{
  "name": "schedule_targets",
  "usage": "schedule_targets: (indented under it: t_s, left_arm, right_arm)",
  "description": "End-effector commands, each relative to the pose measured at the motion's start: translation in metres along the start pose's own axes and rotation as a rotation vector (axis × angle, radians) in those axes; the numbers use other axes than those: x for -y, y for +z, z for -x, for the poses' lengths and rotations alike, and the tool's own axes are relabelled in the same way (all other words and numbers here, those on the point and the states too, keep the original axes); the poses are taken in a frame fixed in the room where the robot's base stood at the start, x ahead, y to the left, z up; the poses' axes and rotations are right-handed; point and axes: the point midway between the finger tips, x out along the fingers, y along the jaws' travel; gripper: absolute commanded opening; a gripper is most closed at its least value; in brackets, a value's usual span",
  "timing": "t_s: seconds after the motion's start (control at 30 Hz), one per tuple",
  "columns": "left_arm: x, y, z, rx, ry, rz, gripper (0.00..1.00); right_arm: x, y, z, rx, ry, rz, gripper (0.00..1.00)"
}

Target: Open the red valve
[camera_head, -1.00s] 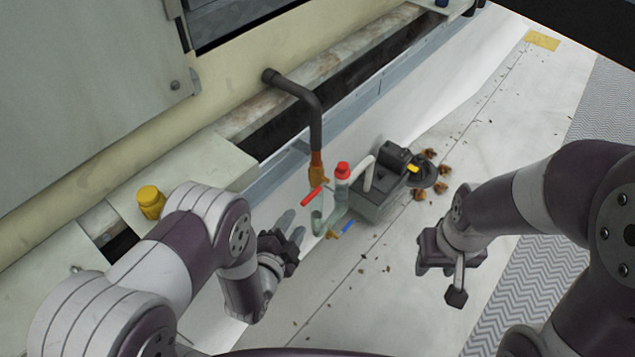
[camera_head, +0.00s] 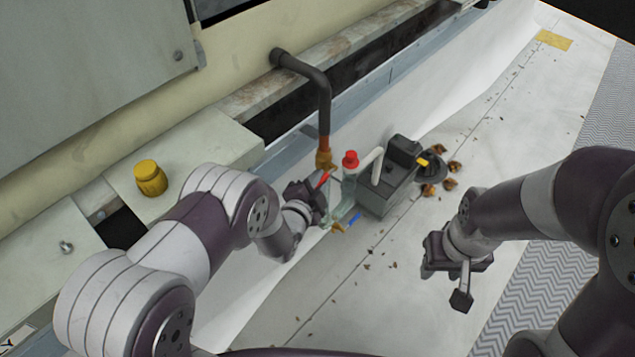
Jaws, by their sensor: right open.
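The red valve handle (camera_head: 323,179) is a short lever below the orange-brown fitting at the end of a dark bent pipe. Only part of it shows. My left gripper (camera_head: 316,197) is right at the handle and overlaps it in view. I cannot tell whether its fingers touch or enclose the handle, or whether they are open or shut. My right gripper (camera_head: 454,266) is open and empty over the white floor, to the right of the valve and apart from it.
A grey pump box (camera_head: 384,190) with a red-capped clear bottle (camera_head: 350,165) stands right of the valve. A blue-handled valve (camera_head: 353,217) is below it. Brown leaves (camera_head: 450,175) lie by a dark drain. A yellow jar (camera_head: 150,178) stands on the ledge at left.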

Motion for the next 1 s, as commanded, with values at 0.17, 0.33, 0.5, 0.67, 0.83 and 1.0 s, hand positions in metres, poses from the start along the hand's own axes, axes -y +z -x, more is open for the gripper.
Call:
schedule_targets:
  t_s: [0.17, 0.33, 0.5, 0.67, 0.83, 1.0]
  left_arm:
    - [0.000, 0.000, 0.000, 0.000, 0.000, 0.000, 0.00]
    - [-0.004, 0.003, -0.001, -0.014, -0.019, 0.009, 0.00]
    - [-0.013, 0.008, -0.003, -0.057, -0.079, 0.033, 0.00]
    - [-0.021, 0.012, -0.006, -0.122, -0.167, 0.070, 0.00]
    - [-0.028, 0.015, -0.010, -0.194, -0.267, 0.111, 0.00]
    - [-0.032, 0.017, -0.014, -0.256, -0.352, 0.147, 0.00]
  right_arm:
    - [0.000, 0.000, 0.000, 0.000, 0.000, 0.000, 0.43]
    - [0.000, 0.001, -0.008, 0.000, 0.000, 0.000, 0.43]
    - [0.000, 0.004, -0.029, 0.000, 0.000, 0.000, 0.43]
    - [0.000, 0.007, -0.055, 0.000, 0.000, 0.000, 0.43]
    - [0.000, 0.010, -0.083, 0.000, 0.000, 0.000, 0.43]
    - [0.000, 0.013, -0.107, 0.000, 0.000, 0.000, 0.43]
